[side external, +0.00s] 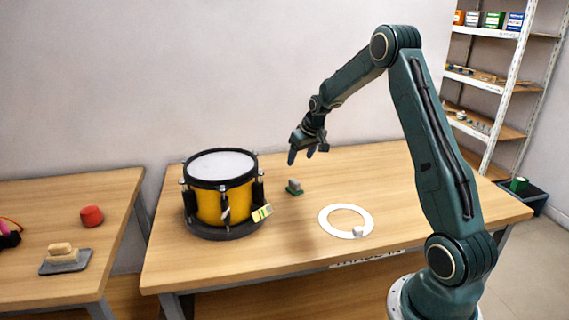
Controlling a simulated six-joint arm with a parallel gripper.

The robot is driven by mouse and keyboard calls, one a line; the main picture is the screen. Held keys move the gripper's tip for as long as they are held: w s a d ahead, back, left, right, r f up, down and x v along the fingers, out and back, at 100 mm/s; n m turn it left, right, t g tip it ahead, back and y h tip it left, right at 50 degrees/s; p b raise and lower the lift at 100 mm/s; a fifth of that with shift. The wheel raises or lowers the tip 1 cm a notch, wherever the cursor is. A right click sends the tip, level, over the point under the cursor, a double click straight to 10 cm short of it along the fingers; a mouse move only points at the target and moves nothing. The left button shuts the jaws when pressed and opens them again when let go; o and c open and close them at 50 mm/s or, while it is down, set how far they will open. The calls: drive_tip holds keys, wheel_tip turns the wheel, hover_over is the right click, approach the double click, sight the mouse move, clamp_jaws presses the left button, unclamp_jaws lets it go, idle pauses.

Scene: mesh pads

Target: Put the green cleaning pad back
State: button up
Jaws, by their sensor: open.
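A small green pad with a grey block-like top (294,187) sits on the wooden table, to the right of the yellow drum (222,195). It looks like the green cleaning pad. My gripper (302,156) is open and empty, fingers pointing down, above the table and slightly above and right of the pad in the picture. It is apart from the pad. A flat white ring (327,225) lies on the table to the right, with a small white block (358,232) on its front right part.
The drum stands on a dark round base with a yellow-green tag (262,213) at its front right. A second table at left holds a red object (92,216) and a tan block on a grey plate (80,265). Shelves (487,80) stand at back right. The table's front left is clear.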

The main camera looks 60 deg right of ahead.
drive_tip(key=s+a+r+n, duration=0.1)
drive_tip(key=s+a+r, duration=0.4)
drive_tip(key=a+r, duration=0.45)
drive_tip(key=s+a+r+n, duration=0.1)
drive_tip(key=s+a+r, duration=0.5)
drive_tip(key=a, duration=0.6)
drive_tip(key=s+a+n+y, duration=0.1)
drive_tip(key=s+a, duration=0.4)
drive_tip(key=s, duration=0.4)
drive_tip(key=s+a+r+n+t, duration=0.1)
drive_tip(key=s+a, duration=0.4)
drive_tip(key=s, duration=0.4)
drive_tip(key=shift+a+y, duration=0.2)
drive_tip(key=shift+y, duration=0.2)
